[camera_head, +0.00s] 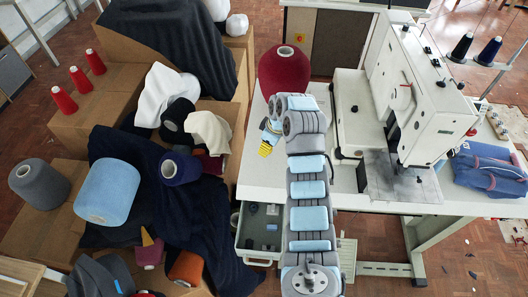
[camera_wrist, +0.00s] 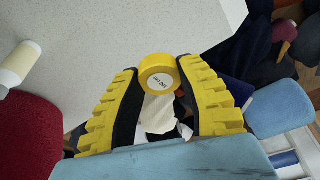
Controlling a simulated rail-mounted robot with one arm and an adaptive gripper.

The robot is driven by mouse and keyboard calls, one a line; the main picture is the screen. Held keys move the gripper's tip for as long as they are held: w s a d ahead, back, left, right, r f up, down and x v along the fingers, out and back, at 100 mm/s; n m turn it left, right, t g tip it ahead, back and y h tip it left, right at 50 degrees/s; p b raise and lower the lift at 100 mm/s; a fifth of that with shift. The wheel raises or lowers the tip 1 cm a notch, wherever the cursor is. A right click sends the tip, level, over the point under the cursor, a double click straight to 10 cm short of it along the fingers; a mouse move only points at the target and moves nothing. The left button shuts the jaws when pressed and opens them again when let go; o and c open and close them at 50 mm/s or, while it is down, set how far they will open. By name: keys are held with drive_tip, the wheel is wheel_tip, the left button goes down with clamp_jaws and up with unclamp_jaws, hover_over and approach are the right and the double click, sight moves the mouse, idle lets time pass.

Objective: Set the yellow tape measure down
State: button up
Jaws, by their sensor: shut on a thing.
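The yellow tape measure (camera_wrist: 158,74) is a small round roll with a pale printed face in the wrist view. My gripper (camera_wrist: 160,68) is shut on it, with a black and yellow ribbed finger on each side. In the head view my gripper (camera_head: 267,146) is at the left edge of the white table (camera_head: 258,186), and I cannot make out the tape measure there. In the wrist view the tape measure overlaps the table's edge; its height above the table is hard to tell.
A large dark red yarn cone (camera_head: 284,68) stands on the table close behind my gripper. A white sewing machine (camera_head: 425,95) and folded denim (camera_head: 490,170) are to the right. An open drawer (camera_head: 262,228) is below. Boxes of yarn and cloth (camera_head: 190,225) crowd the left.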

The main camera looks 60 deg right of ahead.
drive_tip(key=shift+w+d+f, duration=0.25)
drive_tip(key=shift+w+d, duration=0.2)
drive_tip(key=shift+d, duration=0.15)
drive_tip(key=shift+w+d+f+b, duration=0.2)
drive_tip(key=shift+w+d+f, duration=0.25)
drive_tip(key=shift+f, duration=0.3)
drive_tip(key=shift+w+d+f+b, duration=0.15)
drive_tip(key=shift+w+d+f, duration=0.15)
drive_tip(key=shift+d+f, duration=0.4)
drive_tip(key=shift+w+d+f+b, duration=0.2)
drive_tip(key=shift+w+d+f, duration=0.2)
drive_tip(key=shift+f, duration=0.4)
drive_tip(key=shift+w+d+f+b, duration=0.2)
drive_tip(key=shift+d+f+b, duration=0.05)
drive_tip(key=shift+d+b, duration=0.1)
drive_tip(key=shift+w+d+f, duration=0.1)
drive_tip(key=shift+d+f, duration=0.05)
drive_tip(key=shift+f, duration=0.2)
drive_tip(key=shift+w+f+b, duration=0.1)
drive_tip(key=shift+f+b, duration=0.1)
drive_tip(key=shift+b, duration=0.2)
drive_tip(key=shift+d+f, duration=0.1)
drive_tip(key=shift+s+b+x, duration=0.15)
drive_tip(key=shift+b+x, duration=0.4)
drive_tip(key=shift+x, duration=0.15)
drive_tip(key=shift+s+b+x, duration=0.1)
drive_tip(key=shift+b+x, duration=0.4)
drive_tip(key=shift+x, duration=0.25)
drive_tip(key=shift+s+f, duration=0.1)
drive_tip(key=shift+f, duration=0.15)
